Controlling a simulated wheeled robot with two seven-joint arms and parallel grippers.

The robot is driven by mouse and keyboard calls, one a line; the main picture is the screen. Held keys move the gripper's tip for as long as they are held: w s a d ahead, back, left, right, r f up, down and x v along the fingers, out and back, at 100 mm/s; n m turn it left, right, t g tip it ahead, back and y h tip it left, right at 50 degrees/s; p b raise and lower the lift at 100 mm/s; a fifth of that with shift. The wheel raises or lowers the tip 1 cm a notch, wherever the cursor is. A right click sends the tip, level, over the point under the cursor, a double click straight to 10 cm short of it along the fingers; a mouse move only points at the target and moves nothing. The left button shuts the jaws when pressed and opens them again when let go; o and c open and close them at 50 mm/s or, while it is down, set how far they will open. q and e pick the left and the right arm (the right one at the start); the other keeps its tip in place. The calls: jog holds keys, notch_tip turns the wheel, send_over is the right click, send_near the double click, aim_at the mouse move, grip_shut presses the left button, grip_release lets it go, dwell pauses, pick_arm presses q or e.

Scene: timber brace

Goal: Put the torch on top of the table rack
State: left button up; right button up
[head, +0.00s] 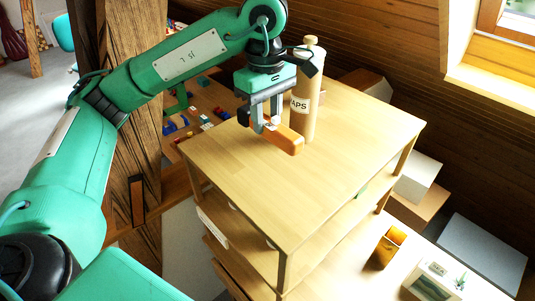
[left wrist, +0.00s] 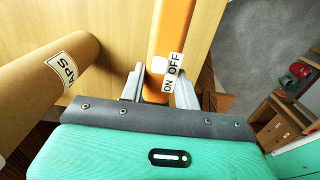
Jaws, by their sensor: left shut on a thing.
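The torch (head: 285,138) is an orange bar lying roughly level over the top of the table rack (head: 330,170), a light wooden stand with shelves below. In the left wrist view the torch (left wrist: 172,30) shows a white ON/OFF label. My left gripper (head: 264,124) points down and is shut on the torch; its fingers (left wrist: 160,85) sit on either side of it. The torch is at or just above the rack top; I cannot tell whether it touches. My right gripper is not in view.
A tall brown cylinder (head: 305,95) with a label reading "APS" stands on the rack top, close beside the torch and my left gripper. The front and right of the rack top are clear. A timber post (head: 130,150) stands left of the rack.

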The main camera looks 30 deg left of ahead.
pick_arm(q)
notch_tip(320, 180, down, 6)
jog(key=shift+f+p, duration=0.2)
jog(key=shift+p, duration=0.75)
jog(key=shift+f, duration=0.55)
notch_tip(320, 180, down, 4)
jog(key=shift+r+p, duration=0.25)
jog(key=shift+p, duration=0.7)
jog(key=shift+f, duration=0.1)
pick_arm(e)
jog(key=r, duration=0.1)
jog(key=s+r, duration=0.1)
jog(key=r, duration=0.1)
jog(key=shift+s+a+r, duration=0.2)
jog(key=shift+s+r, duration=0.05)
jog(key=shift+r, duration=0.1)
pick_arm(q)
jog(key=shift+f+b, duration=0.2)
jog(key=shift+b, duration=0.15)
jog(key=o, duration=1.2)
jog(key=shift+r, duration=0.1)
jog(key=shift+c, duration=0.2)
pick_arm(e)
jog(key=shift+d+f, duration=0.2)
